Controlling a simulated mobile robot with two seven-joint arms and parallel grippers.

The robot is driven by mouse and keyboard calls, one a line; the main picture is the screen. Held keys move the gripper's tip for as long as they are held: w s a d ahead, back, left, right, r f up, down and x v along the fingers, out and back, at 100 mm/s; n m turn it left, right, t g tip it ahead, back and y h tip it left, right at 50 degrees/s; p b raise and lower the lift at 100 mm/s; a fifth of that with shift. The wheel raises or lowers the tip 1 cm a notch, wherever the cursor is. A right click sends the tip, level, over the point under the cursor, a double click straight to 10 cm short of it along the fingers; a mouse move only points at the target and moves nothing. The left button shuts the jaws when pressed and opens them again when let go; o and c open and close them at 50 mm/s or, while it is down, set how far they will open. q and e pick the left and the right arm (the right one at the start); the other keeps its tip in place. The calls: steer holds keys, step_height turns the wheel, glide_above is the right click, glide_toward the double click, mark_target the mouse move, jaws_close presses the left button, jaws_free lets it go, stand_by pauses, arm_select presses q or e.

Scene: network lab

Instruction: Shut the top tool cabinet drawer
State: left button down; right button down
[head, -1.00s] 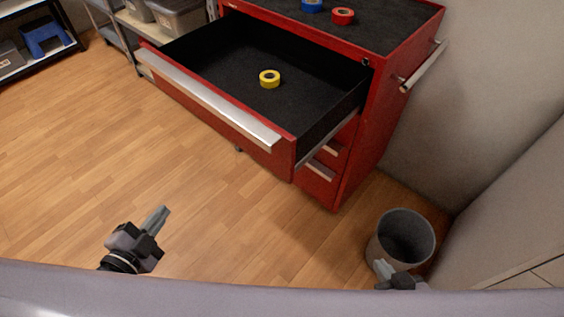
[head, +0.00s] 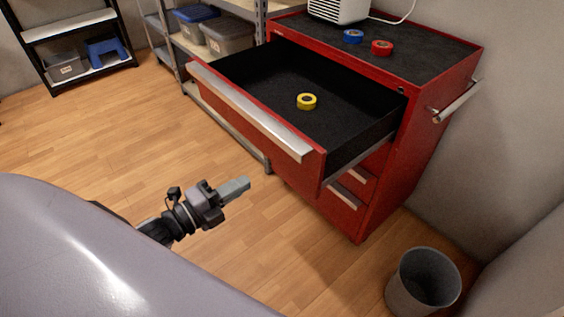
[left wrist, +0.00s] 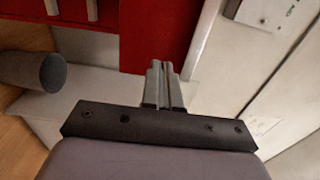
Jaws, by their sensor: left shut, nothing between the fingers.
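The red tool cabinet (head: 415,150) stands at the right of the head view. Its top drawer (head: 255,123) is pulled far out, with a silver handle strip along the front edge. A yellow tape roll (head: 307,101) lies on the black drawer floor. My left gripper (head: 242,187) is shut and empty, in front of and below the drawer front, apart from it. In the left wrist view its closed fingers (left wrist: 163,85) point toward a red cabinet surface (left wrist: 155,35). My right gripper is out of view.
A blue tape roll (head: 353,36), a red one (head: 382,47) and a white device (head: 338,10) are on the cabinet top. A grey bin (head: 423,281) stands at the lower right. Shelves (head: 215,42) are behind left. The wooden floor (head: 120,135) at left is clear.

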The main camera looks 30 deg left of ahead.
mark_target(280, 162)
arm_select(q)
steer(key=x, duration=1.1)
steer(key=shift+w, duration=0.2)
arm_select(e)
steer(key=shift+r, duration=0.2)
arm_select(q)
steer(key=shift+w+d, duration=0.1)
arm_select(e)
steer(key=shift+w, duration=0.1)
